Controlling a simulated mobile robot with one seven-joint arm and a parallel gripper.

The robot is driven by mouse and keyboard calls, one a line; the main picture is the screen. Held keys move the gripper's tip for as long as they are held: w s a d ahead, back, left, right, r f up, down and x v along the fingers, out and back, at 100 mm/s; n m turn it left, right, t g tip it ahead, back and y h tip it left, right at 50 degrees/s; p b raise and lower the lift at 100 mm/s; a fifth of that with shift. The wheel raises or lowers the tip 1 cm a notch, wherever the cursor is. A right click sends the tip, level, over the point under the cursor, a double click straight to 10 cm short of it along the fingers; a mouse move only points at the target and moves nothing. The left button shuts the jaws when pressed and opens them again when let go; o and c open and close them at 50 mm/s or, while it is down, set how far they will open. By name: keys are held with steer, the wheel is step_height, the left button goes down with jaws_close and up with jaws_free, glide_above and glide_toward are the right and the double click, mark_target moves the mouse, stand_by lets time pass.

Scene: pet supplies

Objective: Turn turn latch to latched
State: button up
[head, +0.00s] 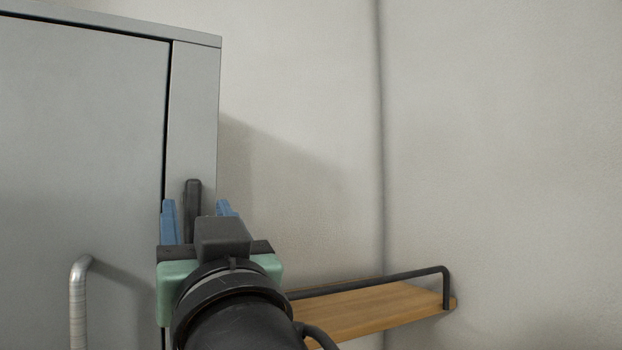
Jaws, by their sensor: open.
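The turn latch (193,190) is a dark upright bar on the narrow right-hand frame of the grey cabinet (80,130). Its upper end shows; its lower part is hidden behind my gripper. My gripper (198,208) has two blue fingers, one on each side of the latch in the picture. The fingers are open, with a gap between the latch and each finger. I cannot tell whether they reach as far as the latch in depth. The cabinet door lies flush beside the frame, with a dark seam between them.
A silver bar handle (78,300) stands out from the cabinet door at the lower left. A wooden shelf (375,310) with a dark metal rail is on the wall to the right of my arm. The wall above the shelf is bare.

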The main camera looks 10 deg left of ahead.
steer(key=shift+p+x, duration=0.4)
steer(key=shift+x, duration=0.65)
steer(key=shift+w+a+r, duration=0.15)
jaws_close()
